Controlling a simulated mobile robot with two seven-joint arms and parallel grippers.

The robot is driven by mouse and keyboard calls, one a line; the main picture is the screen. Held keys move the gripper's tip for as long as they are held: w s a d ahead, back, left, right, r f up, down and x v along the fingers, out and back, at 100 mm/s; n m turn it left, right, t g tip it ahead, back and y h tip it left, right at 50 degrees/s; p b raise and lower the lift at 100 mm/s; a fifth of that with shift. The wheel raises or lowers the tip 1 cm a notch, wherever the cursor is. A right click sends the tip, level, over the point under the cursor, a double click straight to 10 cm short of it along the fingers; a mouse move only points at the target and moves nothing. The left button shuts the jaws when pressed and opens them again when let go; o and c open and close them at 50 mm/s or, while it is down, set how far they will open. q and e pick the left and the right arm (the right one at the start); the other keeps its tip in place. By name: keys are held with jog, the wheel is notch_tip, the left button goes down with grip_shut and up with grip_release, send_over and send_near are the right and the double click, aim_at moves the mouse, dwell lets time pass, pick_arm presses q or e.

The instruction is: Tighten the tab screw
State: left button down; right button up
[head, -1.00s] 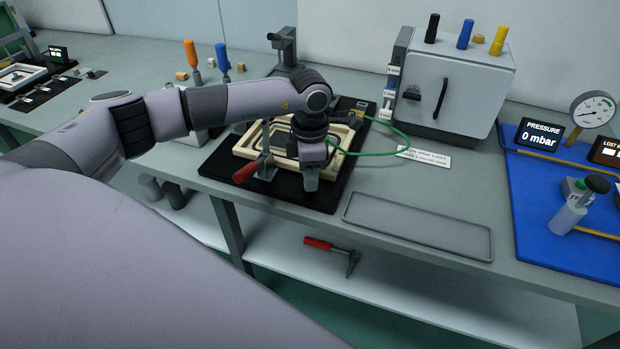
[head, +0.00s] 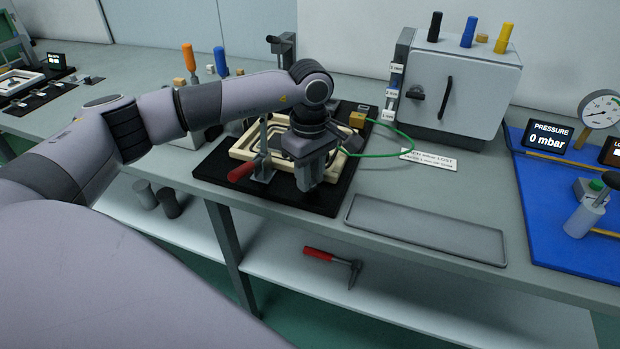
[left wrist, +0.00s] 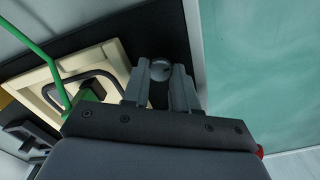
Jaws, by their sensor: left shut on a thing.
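My left gripper (head: 307,182) points down at the front right part of a cream frame (head: 240,152) on a black base plate (head: 325,202). In the left wrist view its fingers (left wrist: 160,82) are closed about a round grey head (left wrist: 160,69), which looks like the tab screw. The gripper hides this spot in the head view. A green cable (head: 385,154) runs from the frame area to the right; it also shows in the left wrist view (left wrist: 48,62). My right gripper is not in view.
A red-handled clamp (head: 243,172) stands at the frame's front left. An empty grey tray (head: 428,228) lies to the right. A white cabinet (head: 465,85) stands behind. A blue mat (head: 560,235) with a pressure display (head: 546,137) is at far right. A hammer (head: 330,257) lies on the lower shelf.

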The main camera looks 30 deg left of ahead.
pick_arm(q)
jog(key=m+b, duration=0.1)
jog(key=m, duration=0.2)
jog(key=shift+m, duration=0.3)
jog(key=m+b, duration=0.1)
jog(key=m, duration=0.1)
jog(key=shift+m, duration=0.4)
jog(key=m+b, duration=0.1)
jog(key=m, duration=0.2)
jog(key=shift+m, duration=0.3)
jog(key=m+b, duration=0.1)
jog(key=m, duration=0.3)
jog(key=shift+m, duration=0.3)
jog(key=m+b, duration=0.1)
jog(key=m, duration=0.4)
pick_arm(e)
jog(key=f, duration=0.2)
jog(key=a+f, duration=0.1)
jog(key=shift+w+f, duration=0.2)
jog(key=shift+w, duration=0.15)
pick_arm(q)
jog(key=shift+r+m, duration=0.1)
jog(key=shift+m, duration=0.3)
jog(key=c, duration=0.9)
grip_release()
